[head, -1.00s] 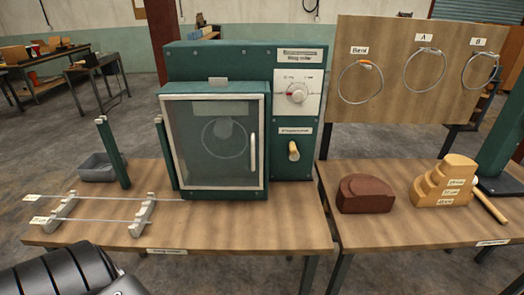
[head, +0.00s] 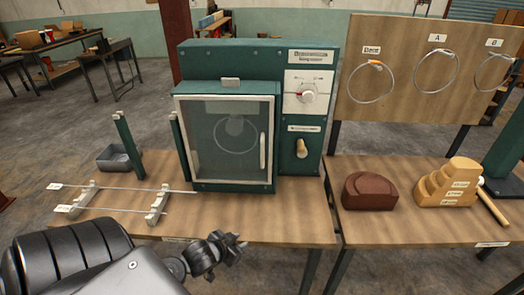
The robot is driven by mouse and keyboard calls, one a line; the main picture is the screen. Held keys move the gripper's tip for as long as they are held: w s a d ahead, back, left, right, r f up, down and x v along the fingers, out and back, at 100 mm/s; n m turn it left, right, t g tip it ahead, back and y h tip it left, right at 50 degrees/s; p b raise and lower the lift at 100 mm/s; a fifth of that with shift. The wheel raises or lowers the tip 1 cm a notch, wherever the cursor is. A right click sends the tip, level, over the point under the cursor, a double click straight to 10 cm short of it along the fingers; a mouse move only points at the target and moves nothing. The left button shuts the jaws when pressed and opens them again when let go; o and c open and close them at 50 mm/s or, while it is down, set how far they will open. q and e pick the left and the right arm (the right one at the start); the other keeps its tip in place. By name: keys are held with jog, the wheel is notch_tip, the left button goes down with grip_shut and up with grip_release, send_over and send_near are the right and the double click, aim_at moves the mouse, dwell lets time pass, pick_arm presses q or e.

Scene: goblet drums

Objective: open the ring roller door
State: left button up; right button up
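The ring roller (head: 250,62) is a green machine on the left wooden table. Its door (head: 227,140) is a clear panel in a pale frame, and it looks shut. The upright pale door handle (head: 263,150) is on the door's right side. A ring shows dimly behind the panel. My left gripper (head: 232,246) is dark and low in the head view, in front of the table's front edge, below and apart from the door. Its fingers are too small and dark to tell whether they are open. My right gripper is not in view.
A dial (head: 308,95) and a wooden-knobbed lever (head: 301,148) are right of the door. Rods rest on pale stands (head: 158,205) at the left, near a grey bin (head: 120,158). A brown block (head: 369,191) and stepped wooden block (head: 448,183) stand on the right table.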

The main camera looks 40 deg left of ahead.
pick_arm(q)
jog(key=w+a+r+t+h, duration=0.2)
jog(key=w+a+r+t, duration=0.4)
jog(key=r, duration=0.4)
notch_tip(320, 180, up, 12)
jog(key=m+h+p, duration=0.3)
jog(key=h, duration=0.2)
send_over(262, 164)
jog(key=shift+w+a+t, duration=0.15)
jog(key=shift+w+t, duration=0.15)
jog(key=shift+t, duration=0.1)
grip_shut()
